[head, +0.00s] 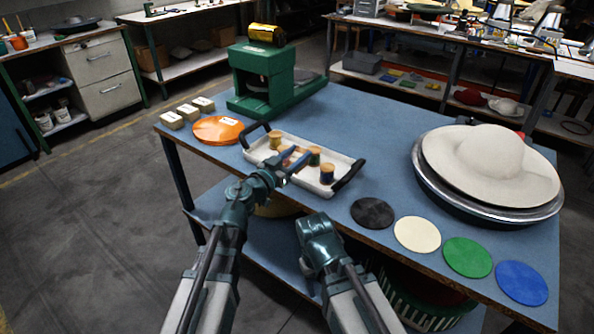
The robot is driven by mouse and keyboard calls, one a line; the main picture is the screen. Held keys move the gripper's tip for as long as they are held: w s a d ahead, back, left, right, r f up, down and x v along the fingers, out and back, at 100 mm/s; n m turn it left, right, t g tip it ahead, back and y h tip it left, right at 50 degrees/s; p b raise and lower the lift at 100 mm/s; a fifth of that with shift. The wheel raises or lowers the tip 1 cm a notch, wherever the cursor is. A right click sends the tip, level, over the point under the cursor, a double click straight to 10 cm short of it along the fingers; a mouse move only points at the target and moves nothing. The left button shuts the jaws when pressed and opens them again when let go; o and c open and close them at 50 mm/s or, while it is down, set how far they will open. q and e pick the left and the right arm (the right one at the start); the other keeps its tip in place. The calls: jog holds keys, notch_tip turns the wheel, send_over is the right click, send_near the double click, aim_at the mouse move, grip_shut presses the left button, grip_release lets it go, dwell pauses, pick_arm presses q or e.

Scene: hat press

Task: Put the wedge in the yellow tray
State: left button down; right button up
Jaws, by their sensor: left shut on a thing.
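My left gripper (297,163) reaches over the white tray (347,160) with black handles. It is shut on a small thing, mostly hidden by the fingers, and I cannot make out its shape. A reddish-brown patch shows beside the fingertips, among wooden spools (327,174) in the tray. I cannot pick out the wedge for certain. No yellow tray shows clearly. A pale yellow rounded thing (275,209) shows partly on the lower shelf, behind my left arm. My right arm is bent at the front edge of the table, and its gripper does not show.
A green press (262,85) stands at the table's back left, near an orange disc (217,130) and small tan blocks (187,112). Black, cream, green and blue discs (521,283) line the front right. A felt hat form (490,160) sits in a wide pan. The table's middle is clear.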

pick_arm(q)
jog(key=shift+f+b, duration=1.8)
jog(key=shift+f, duration=0.3)
jog(key=shift+c, duration=1.7)
grip_release()
jog(key=shift+r, duration=0.1)
